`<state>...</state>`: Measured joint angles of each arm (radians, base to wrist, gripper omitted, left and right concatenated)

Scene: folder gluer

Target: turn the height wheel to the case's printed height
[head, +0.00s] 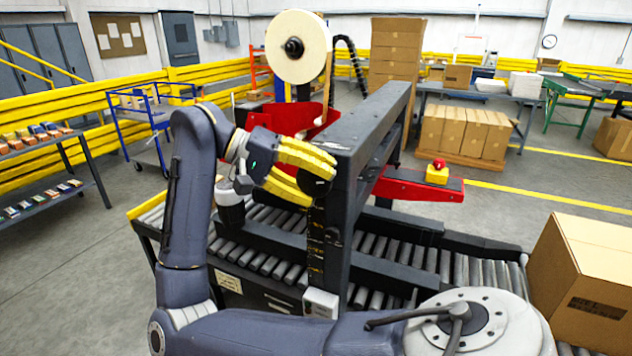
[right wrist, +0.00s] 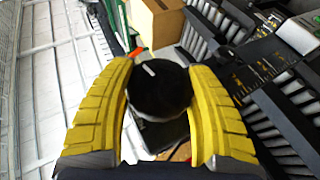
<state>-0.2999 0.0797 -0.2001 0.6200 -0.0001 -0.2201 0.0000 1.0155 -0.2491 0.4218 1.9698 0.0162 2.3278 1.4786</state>
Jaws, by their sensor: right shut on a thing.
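My right gripper (head: 322,184) has its two yellow fingers shut around the black height wheel (head: 314,187) on the dark frame's post. In the right wrist view the round black wheel (right wrist: 160,92) sits between both yellow fingers of the right gripper (right wrist: 160,75), with a short white mark on its face. A dark scale (head: 316,245) with yellow marks runs down the post below the wheel; its figures are too small to read. The cardboard case (head: 570,262) stands at the right edge, with a dark printed label that I cannot read. My left gripper is out of view.
A roller conveyor (head: 285,268) runs under the dark frame (head: 372,118). A tape roll (head: 298,50) stands above it. A red arm with a red button on a yellow box (head: 437,173) juts out to the right. A blue cart (head: 150,125) stands at the left.

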